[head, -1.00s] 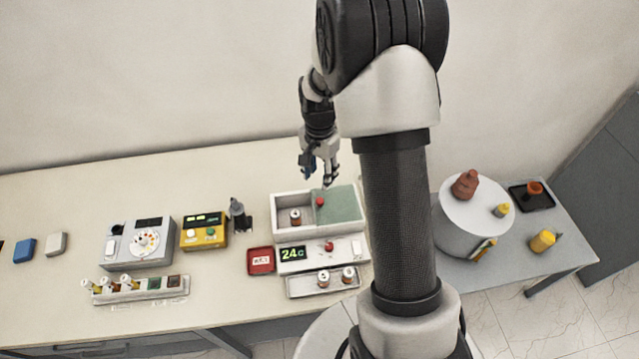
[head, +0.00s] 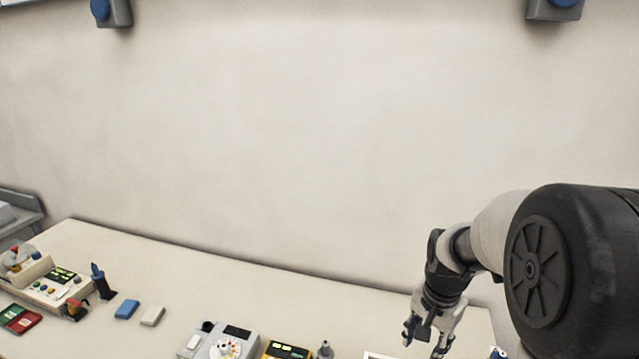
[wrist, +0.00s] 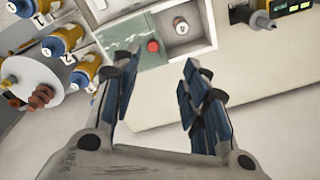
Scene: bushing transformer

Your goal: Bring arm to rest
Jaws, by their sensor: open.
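My gripper (head: 428,338) hangs at the end of my bent arm at the lower right of the head view, above the back of the cream bench (head: 200,262). In the wrist view my gripper (wrist: 160,95) has its two blue-padded fingers spread apart, with nothing between them but bare white surface. A white-framed box (wrist: 187,60) lies past the fingertips, with a green panel and a red knob on one side and a small round-topped item in its open compartment.
A grey dial unit (head: 218,345) and a yellow meter (head: 285,350) stand along the bench front. Blue and white blocks (head: 127,309) lie left of them. Several orange-and-blue numbered parts (wrist: 62,40) are at the wrist view's left. The bench's back strip is largely clear.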

